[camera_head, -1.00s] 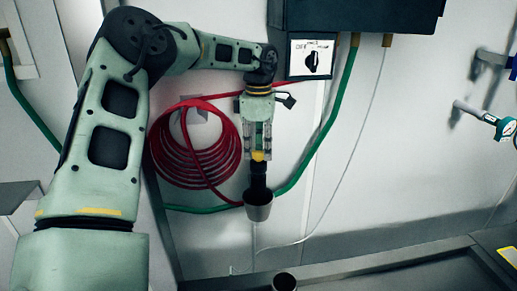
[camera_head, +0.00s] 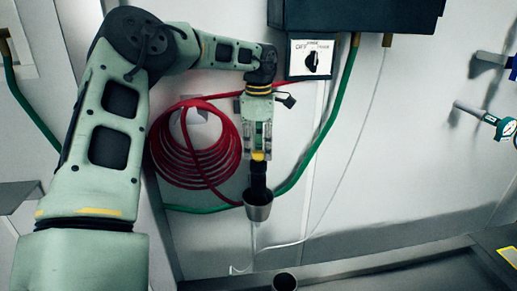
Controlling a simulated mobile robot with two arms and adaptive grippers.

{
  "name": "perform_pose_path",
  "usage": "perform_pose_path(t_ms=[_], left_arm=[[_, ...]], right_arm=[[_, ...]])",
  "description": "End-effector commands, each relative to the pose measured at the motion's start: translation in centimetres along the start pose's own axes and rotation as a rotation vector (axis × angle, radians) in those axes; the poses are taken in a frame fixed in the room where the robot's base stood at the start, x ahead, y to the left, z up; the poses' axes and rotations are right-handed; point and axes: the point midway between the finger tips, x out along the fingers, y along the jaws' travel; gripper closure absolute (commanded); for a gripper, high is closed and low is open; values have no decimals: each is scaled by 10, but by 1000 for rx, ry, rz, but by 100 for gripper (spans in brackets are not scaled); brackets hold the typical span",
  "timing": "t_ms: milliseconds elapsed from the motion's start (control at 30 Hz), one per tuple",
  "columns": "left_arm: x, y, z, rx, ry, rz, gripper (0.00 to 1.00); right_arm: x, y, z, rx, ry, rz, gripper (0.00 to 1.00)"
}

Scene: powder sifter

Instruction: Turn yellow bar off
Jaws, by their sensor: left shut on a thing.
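The yellow bar (camera_head: 258,156) is a small yellow piece above a black fitting (camera_head: 258,178), and most of it is hidden by my gripper. My left gripper (camera_head: 258,150) comes down from above and is shut on the yellow bar. Below the fitting hangs a grey metal cup (camera_head: 258,205). The bar's exact angle is hard to tell because the fingers cover it. My right gripper is out of view.
A coiled red hose (camera_head: 195,150) hangs on the wall just left of the gripper. A green hose (camera_head: 325,130) runs to its right. A dark box (camera_head: 360,12) with a dial panel (camera_head: 311,60) is above. Valves (camera_head: 488,118) stick out at far right.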

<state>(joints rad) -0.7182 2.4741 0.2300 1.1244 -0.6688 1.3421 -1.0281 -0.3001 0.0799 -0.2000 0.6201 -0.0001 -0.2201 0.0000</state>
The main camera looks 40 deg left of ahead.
Motion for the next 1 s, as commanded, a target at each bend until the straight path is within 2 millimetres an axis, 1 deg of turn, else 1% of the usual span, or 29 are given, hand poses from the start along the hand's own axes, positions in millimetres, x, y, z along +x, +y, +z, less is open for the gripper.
perform_pose_path(t_ms=[67,100,300,600,733,867,1000], left_arm=[[0,0,0,-1,0,1,100],[0,0,0,-1,0,1,85],[0,0,0,-1,0,1,68],[0,0,0,2,0,0,68],[0,0,0,45,0,0,68],[-1,0,0,160,0,-1,68],[-2,0,0,340,-1,-1,68]], right_arm=[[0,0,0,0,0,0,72],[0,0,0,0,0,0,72],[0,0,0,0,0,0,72],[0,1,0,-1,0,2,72],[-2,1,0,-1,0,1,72],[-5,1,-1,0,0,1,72],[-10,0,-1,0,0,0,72]])
